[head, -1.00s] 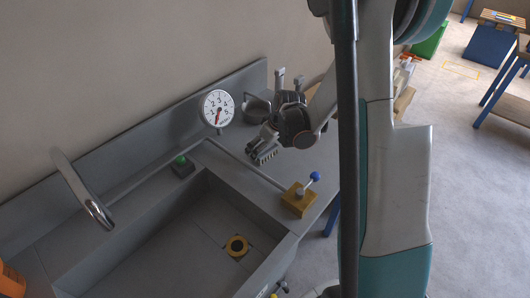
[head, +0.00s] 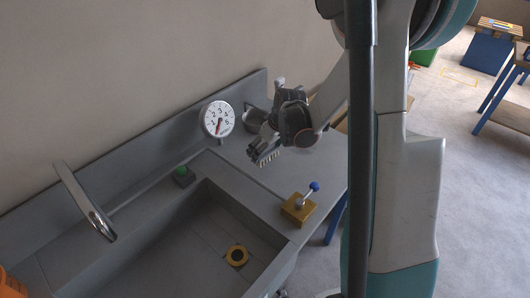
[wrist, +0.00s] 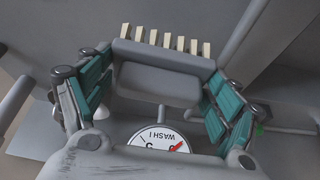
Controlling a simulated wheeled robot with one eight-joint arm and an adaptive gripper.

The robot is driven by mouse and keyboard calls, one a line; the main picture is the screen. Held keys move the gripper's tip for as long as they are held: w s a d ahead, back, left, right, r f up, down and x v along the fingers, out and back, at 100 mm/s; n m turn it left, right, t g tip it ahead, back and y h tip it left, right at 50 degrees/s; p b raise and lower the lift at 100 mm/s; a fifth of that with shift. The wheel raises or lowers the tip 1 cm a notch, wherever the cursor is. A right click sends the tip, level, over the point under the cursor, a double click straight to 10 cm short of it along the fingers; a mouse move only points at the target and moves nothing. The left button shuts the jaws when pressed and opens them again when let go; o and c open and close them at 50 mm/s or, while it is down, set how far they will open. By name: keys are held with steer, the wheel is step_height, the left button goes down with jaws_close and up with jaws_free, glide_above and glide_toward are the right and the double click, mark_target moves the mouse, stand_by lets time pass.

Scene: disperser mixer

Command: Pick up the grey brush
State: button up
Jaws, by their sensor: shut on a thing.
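The grey brush (head: 263,153) has a row of pale bristles and is held above the grey counter, right of the gauge in the head view. In the wrist view the brush (wrist: 160,82) lies crosswise between the fingers, with its bristles toward the top of the picture. My gripper (head: 270,142) is shut on the brush, with teal finger pads at both of its ends in the wrist view (wrist: 160,95). The exact gap between bristles and counter is hard to tell.
A round white gauge (head: 217,119) stands at the wall beside the brush. A yellow block with a blue-knobbed lever (head: 298,208) sits in front. The sink (head: 190,250), a green button (head: 181,171) and the tap (head: 85,203) are to the left.

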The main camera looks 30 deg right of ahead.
step_height(320, 180, up, 16)
steer(key=p, duration=0.5)
steer(key=shift+o, duration=1)
steer(key=shift+f, duration=0.1)
